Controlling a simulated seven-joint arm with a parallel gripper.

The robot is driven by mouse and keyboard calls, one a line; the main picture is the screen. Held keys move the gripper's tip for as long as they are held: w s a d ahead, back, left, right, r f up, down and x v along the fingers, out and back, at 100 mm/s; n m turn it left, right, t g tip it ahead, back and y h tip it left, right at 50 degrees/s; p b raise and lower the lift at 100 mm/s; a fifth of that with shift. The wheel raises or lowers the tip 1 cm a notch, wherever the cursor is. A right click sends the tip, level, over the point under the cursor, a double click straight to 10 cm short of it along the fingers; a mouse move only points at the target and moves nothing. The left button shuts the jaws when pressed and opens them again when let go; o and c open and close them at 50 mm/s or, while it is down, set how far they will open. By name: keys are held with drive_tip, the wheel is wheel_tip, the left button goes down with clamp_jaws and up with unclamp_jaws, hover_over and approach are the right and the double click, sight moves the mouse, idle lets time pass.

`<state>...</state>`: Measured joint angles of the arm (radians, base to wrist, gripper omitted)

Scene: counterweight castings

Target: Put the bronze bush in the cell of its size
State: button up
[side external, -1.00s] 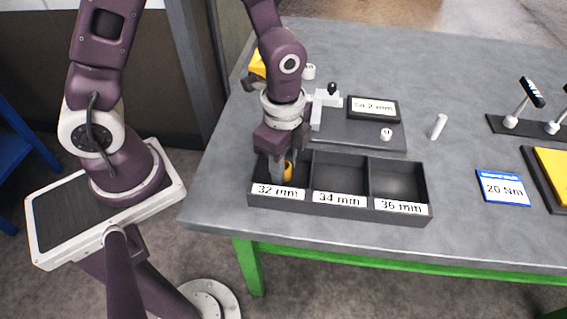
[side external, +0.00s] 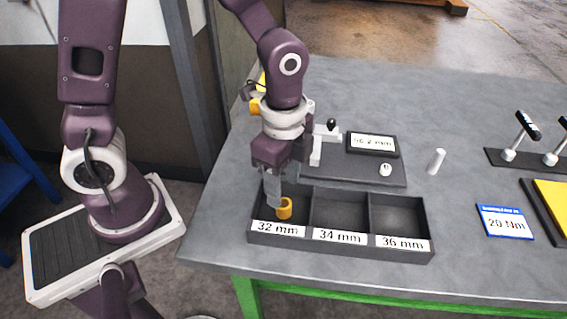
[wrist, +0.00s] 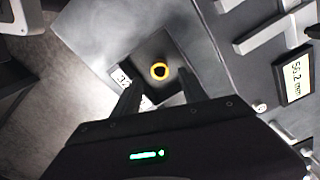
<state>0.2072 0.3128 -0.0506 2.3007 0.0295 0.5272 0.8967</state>
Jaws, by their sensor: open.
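The bronze bush (side external: 285,208), a short yellow-gold ring, is in the cell marked 32 mm, the left one of the black three-cell tray (side external: 340,250). It shows in the wrist view (wrist: 160,71) as a ring with a dark hole, on the dark cell floor. My gripper (side external: 272,199) is open and empty, pointing down over the same cell. In the side view its fingers are just above and left of the bush, partly covering the cell. In the wrist view the bush lies between the two fingers. The cells marked 34 mm (side external: 338,212) and 36 mm (side external: 397,215) are empty.
A white cylinder (side external: 437,161) stands to the right. A 20 Nm card (side external: 504,222) lies farther right. Table between tray and card is clear.

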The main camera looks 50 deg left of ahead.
sight(283, 203)
drive_tip(key=s+a+r+n+t, duration=0.2)
drive_tip(key=s+r+n, duration=0.3)
drive_tip(key=r, duration=0.3)
drive_tip(key=s+a+r+n+t, duration=0.3)
drive_tip(key=s+a+r+n, duration=0.1)
drive_tip(key=r+n, duration=0.4)
drive_tip(key=shift+s+a+n+t, duration=0.3)
drive_tip(key=shift+s+a, duration=0.05)
drive_tip(key=shift+s, duration=0.55)
